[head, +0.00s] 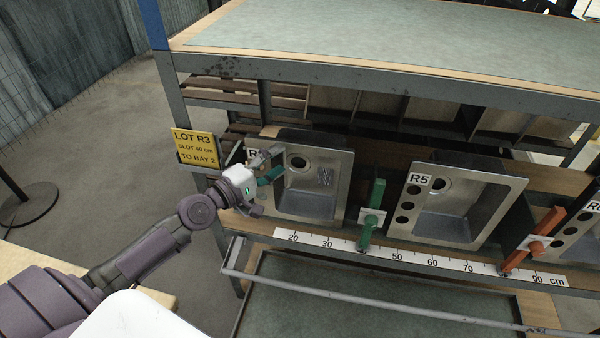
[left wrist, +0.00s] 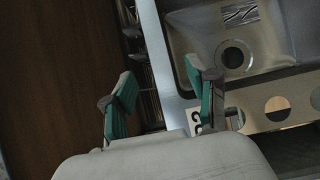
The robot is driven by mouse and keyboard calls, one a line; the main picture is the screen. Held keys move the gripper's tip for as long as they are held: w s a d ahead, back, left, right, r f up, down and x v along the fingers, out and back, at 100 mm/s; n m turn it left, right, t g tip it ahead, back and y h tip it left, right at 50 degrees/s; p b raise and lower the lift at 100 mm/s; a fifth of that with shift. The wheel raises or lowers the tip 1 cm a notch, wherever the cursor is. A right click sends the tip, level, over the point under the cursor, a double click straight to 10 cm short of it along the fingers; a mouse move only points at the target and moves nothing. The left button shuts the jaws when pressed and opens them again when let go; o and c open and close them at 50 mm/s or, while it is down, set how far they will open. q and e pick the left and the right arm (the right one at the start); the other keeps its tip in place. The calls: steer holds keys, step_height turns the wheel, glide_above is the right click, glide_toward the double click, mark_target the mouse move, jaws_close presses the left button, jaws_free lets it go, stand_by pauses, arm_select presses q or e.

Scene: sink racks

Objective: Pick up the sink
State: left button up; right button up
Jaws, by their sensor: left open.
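Steel sinks stand tilted in a row on the rack shelf in the head view. The leftmost sink (head: 340,190) has a drain hole and a dark patterned sticker; its label is partly hidden by my gripper. The middle sink (head: 505,205) is labelled R5, and a third sink (head: 569,246) is cut off at the right edge. My left gripper (head: 267,182) is open at the left edge of the leftmost sink. In the left wrist view, my left gripper (left wrist: 163,92) has the sink's rim (left wrist: 164,62) between its teal-padded fingers in the picture; contact cannot be told. My right gripper is not in view.
A yellow sign (head: 194,147) reads "LOT R3, SLOT 40 cm, TO BAY 2". A green divider (head: 374,208) and an orange divider (head: 535,236) stand between sinks. A scale (head: 420,259) runs along the shelf front. The rack's top board (head: 400,40) overhangs the sinks.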

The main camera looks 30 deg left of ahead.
mark_target(295, 147)
arm_select(q)
steer(key=x, duration=0.3)
steer(key=shift+p+x, duration=0.85)
steer(key=shift+x, duration=1.8)
steer(key=shift+s, duration=0.1)
jaws_close()
steer(key=shift+r, duration=0.25)
